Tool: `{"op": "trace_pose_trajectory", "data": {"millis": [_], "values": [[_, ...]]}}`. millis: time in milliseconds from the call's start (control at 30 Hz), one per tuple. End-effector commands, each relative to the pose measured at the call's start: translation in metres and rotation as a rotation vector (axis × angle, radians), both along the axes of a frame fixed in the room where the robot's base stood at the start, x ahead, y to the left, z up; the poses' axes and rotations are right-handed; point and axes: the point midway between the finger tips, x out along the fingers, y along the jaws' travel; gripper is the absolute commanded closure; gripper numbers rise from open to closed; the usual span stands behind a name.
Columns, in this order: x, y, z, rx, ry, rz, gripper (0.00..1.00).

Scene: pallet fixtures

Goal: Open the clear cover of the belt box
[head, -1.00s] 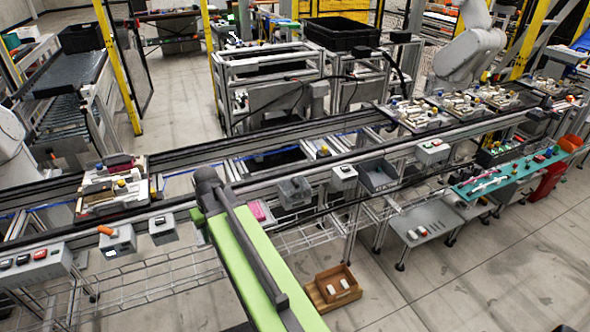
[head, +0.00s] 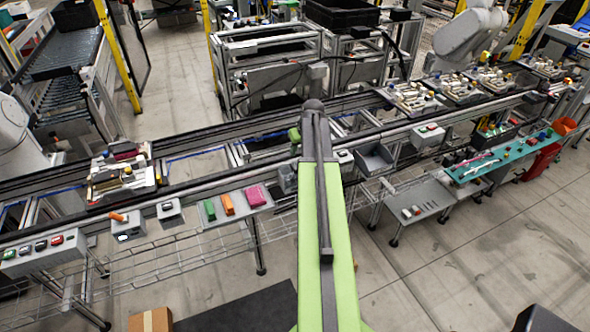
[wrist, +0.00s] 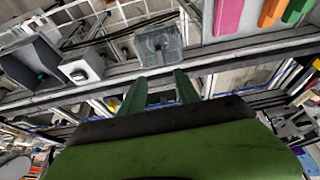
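The belt box (wrist: 160,46) with its clear cover shows at the top middle of the wrist view, just beyond my fingertips. The cover looks closed over the box. In the head view the belt box (head: 287,179) is on the near rail of the conveyor, partly hidden by my arm. My gripper (wrist: 160,88) has two green fingers, apart and with nothing between them. They do not seem to touch the box. In the head view only one green finger (head: 294,134) shows beside the dark arm end; the rest is hidden.
A grey box with a white top (wrist: 82,70) and a dark open bin (wrist: 35,68) lie to the left of the belt box in the wrist view. A shelf with green, orange and pink blocks (head: 228,204) hangs nearby. The conveyor (head: 230,165) runs behind.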

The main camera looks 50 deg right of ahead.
Motion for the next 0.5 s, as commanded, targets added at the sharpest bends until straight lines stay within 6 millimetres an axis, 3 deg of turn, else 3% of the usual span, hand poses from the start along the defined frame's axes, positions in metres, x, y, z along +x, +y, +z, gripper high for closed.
{"op": "trace_pose_trajectory", "data": {"millis": [33,500], "values": [[0.005,-0.002,-0.022,0.0,0.0,0.001,0.62],[0.042,-0.017,-0.116,0.0,0.001,0.001,0.62]]}}
